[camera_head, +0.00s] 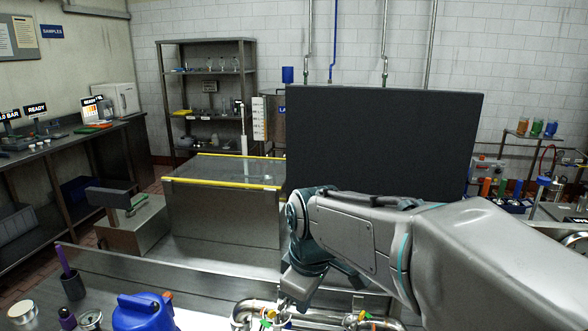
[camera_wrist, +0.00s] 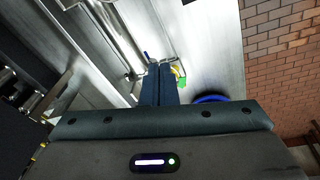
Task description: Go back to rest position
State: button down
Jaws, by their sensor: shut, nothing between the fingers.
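My gripper shows in the wrist view (camera_wrist: 160,68) with its two dark fingers pressed together and nothing between them. In the head view my arm reaches in from the right and bends down at the wrist. My gripper (camera_head: 296,292) hangs low there, above the steel bench and close to the metal pipes (camera_head: 262,310). Its fingertips are hard to make out in that view. In the wrist view a pipe with green and yellow parts (camera_wrist: 180,77) lies just past the fingertips; I cannot tell whether they touch.
A large black panel (camera_head: 380,135) stands behind my arm. A blue jug (camera_head: 142,312) and a dark cup (camera_head: 73,286) stand at the front left. A steel box with yellow edges (camera_head: 222,212) stands behind the bench. Shelves (camera_head: 205,95) stand against the back wall.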

jog(key=s+d+f+m, duration=0.2)
jog(key=s+d+m, duration=0.3)
jog(key=d+m, duration=0.1)
jog(key=s+d+f+m+t, duration=0.1)
jog(key=s+d+f+m, duration=0.1)
jog(key=s+d+m, duration=0.4)
jog(key=shift+s+d+f+h, duration=0.3)
jog(key=shift+d+f+h, duration=0.1)
jog(key=shift+d, duration=0.4)
